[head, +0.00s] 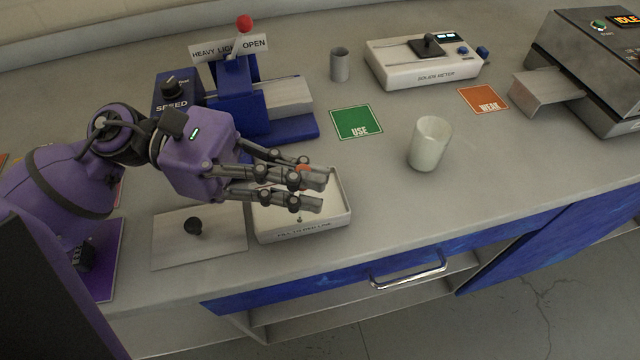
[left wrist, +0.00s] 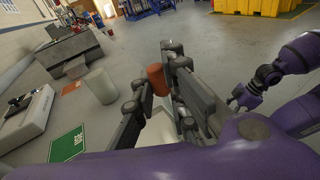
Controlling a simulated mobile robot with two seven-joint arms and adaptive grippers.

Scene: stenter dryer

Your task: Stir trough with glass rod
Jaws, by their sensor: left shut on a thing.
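The trough (head: 338,222) is a shallow white tray at the bench's front edge, with lettering on its front wall. My left gripper (head: 316,190) is above it, shut on the glass rod, whose orange-red end (head: 303,170) shows between the fingers. In the left wrist view the orange-red end (left wrist: 156,79) also sits between the fingers. The rod's shaft is mostly hidden, and I cannot tell whether its lower end touches the trough's contents. My right gripper (left wrist: 243,96) shows small at the right of the left wrist view; its jaws are unclear.
A flat lid with a black knob (head: 194,227) lies left of the trough. A blue machine (head: 235,95) stands behind. A white cup (head: 429,145), green USE card (head: 356,122), grey cup (head: 340,64) and solids meter (head: 425,65) stand to the right. Bench front right of the trough is clear.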

